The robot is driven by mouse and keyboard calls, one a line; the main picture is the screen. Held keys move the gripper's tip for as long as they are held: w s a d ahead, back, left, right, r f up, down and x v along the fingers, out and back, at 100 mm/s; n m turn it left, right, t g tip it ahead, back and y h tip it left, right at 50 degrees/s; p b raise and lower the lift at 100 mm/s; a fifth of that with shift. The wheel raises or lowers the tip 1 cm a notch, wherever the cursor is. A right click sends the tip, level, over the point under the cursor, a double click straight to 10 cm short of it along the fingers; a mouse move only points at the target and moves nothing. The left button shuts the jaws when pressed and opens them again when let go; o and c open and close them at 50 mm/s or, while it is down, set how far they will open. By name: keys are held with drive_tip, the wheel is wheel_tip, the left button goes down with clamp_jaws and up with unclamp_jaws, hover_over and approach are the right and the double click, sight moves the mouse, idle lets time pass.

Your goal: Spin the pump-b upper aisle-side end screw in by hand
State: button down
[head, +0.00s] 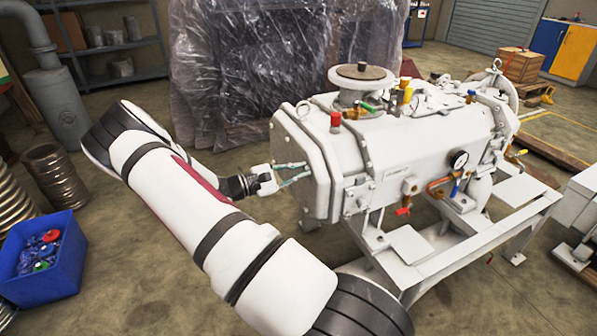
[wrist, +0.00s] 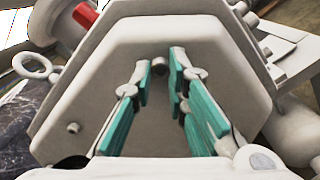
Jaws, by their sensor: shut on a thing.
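Pump-b (head: 400,150) is a pale grey pump body on a white frame. Its flat end plate (head: 312,155) faces my gripper (head: 304,170), which reaches it from the left. In the wrist view the end plate (wrist: 190,42) fills the middle, and the teal finger pads of my gripper (wrist: 161,70) point at it. A small grey screw head (wrist: 160,66) shows between the fingertips, against the plate; the fingers are shut on it. Its thread and seating depth are hidden. In the head view the screw is hidden by the fingers. Another small screw (wrist: 73,128) stands out at the plate's lower left.
A plastic-wrapped load (head: 265,60) stands behind the pump. A blue bin (head: 48,275) with coloured parts is on the floor at left. A lifting ring (wrist: 36,66) and a red cap (head: 336,118) stick out from the pump. Floor left of the end plate is open.

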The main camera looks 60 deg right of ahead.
drive_tip(key=shift+w+a+f, duration=0.1)
drive_tip(key=shift+a, duration=0.05)
drive_tip(key=c, duration=1.6)
unclamp_jaws()
drive_tip(key=shift+o, duration=0.2)
drive_tip(key=v, duration=1.2)
